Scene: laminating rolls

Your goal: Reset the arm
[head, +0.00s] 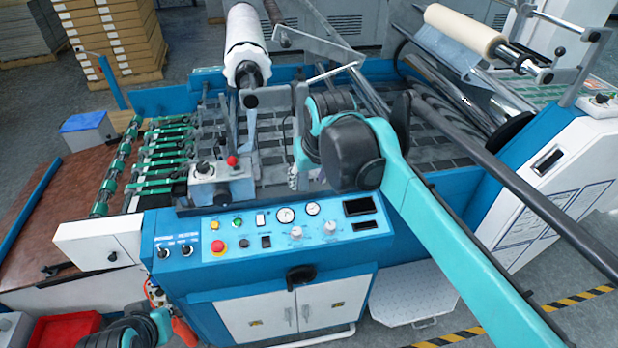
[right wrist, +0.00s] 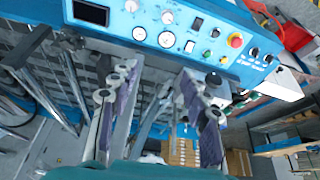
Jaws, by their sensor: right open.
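My right arm, teal with black joints, reaches in from the lower right of the head view, over the laminating machine. Its wrist end is above the middle of the machine, behind the control panel (head: 275,235); the fingers are mostly hidden there. In the right wrist view my right gripper (right wrist: 158,82) is open, its two fingers wide apart. I see nothing held between them. The control panel (right wrist: 172,22) lies across the top of that view, beyond the fingers. A teal and black part at the bottom left of the head view may be my left arm; I see no left gripper.
A white roll (head: 246,45) stands at the back and a cream film roll (head: 465,30) at the upper right. A grey control box (head: 222,183) with a red knob is left of my right wrist. A red bin (head: 66,328) sits at the lower left. Dark bars cross at right.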

